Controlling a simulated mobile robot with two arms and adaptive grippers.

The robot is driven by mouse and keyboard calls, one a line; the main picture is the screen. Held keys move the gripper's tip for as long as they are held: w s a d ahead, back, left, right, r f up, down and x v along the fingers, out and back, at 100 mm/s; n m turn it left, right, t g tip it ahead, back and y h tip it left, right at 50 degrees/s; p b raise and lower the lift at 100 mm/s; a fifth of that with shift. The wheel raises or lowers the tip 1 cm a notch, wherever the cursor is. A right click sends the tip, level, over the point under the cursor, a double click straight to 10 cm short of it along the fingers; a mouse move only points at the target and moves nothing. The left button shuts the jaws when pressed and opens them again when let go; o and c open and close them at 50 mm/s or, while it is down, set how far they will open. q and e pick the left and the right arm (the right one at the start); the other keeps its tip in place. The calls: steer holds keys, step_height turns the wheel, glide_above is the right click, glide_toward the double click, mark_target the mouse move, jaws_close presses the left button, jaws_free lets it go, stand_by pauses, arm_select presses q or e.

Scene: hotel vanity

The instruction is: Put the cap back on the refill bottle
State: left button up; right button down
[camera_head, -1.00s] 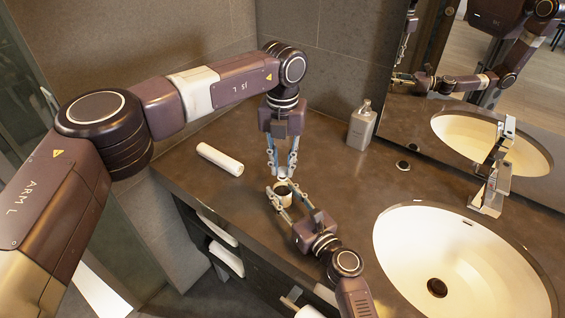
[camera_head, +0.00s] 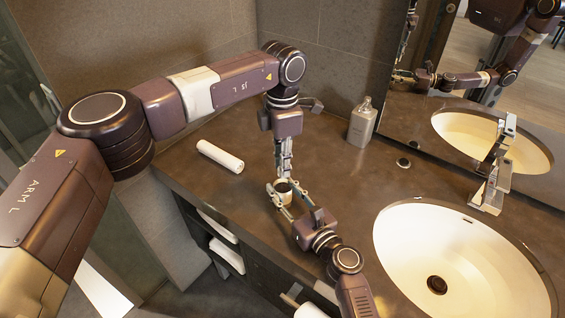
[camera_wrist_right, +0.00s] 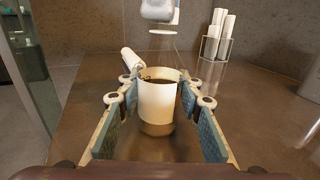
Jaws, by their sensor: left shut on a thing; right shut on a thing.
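The refill bottle (camera_wrist_right: 157,107) is a white, cup-like container with a dark open top, standing upright at the counter's front left. My right gripper (camera_head: 285,197) is shut on it, with one finger on each side. My left gripper (camera_head: 284,172) points down from above, shut on the cap. In the right wrist view the cap (camera_wrist_right: 163,31) looks like a thin white disc above the bottle's opening, with a visible gap between them. In the head view the left fingers largely hide the cap.
A white roll (camera_head: 220,157) lies on the counter left of the bottle. A soap dispenser (camera_head: 362,124) stands at the back by the mirror. The basin (camera_head: 465,265) and tap (camera_head: 492,180) are to the right. A rack of rolled towels (camera_wrist_right: 216,42) shows in the right wrist view.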

arm_select(q)
steer(key=m, duration=0.3)
steer(key=shift+m, duration=0.3)
steer(key=m, duration=1.2)
steer(key=shift+w, duration=0.1)
steer(key=m, duration=1.4)
steer(key=o, duration=0.7)
